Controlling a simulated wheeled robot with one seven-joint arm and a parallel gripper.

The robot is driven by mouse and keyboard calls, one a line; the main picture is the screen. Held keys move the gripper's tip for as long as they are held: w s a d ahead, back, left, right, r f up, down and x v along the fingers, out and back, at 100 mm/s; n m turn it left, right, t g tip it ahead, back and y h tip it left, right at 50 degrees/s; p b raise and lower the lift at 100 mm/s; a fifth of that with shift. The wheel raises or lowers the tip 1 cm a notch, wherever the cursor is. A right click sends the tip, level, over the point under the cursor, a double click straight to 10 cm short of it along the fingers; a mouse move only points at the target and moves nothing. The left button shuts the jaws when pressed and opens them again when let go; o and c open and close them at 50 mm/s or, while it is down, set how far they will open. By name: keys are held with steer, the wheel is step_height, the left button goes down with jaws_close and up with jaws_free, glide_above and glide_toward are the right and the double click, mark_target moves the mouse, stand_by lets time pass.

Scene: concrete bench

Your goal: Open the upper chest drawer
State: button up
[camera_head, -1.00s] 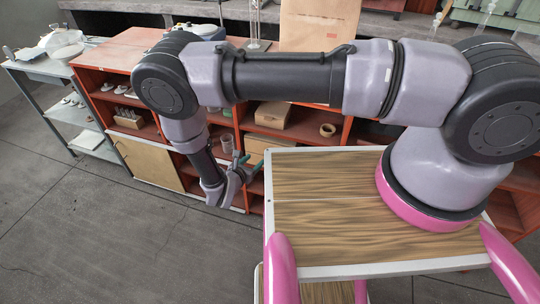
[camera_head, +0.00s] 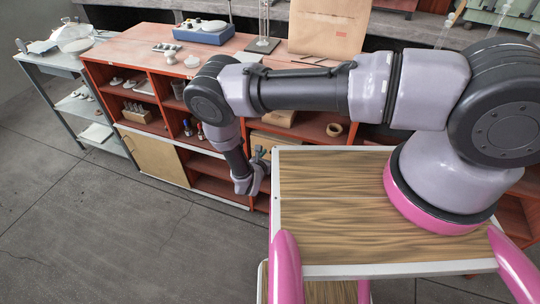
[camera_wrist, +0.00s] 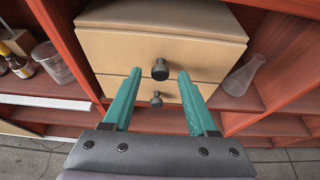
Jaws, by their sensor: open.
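The small wooden chest stands in a red shelf unit, and its upper drawer (camera_wrist: 190,56) shows in the wrist view with a dark round knob (camera_wrist: 160,69). The lower drawer (camera_wrist: 172,89) below it has its own dark knob (camera_wrist: 156,99). Both drawers look shut. My gripper (camera_wrist: 158,76) is open, with its green fingers spread to the left and right of the knobs. Nothing is held, and I cannot tell how far the fingertips are from the upper knob. In the head view my gripper (camera_head: 260,156) is in front of the shelf, and the chest is mostly hidden behind my arm.
Red shelf walls stand on both sides. A wooden box (camera_head: 276,115) and a tape roll (camera_head: 334,130) sit on shelves. The floor in front is clear.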

jaws_close()
stand_by(1.5)
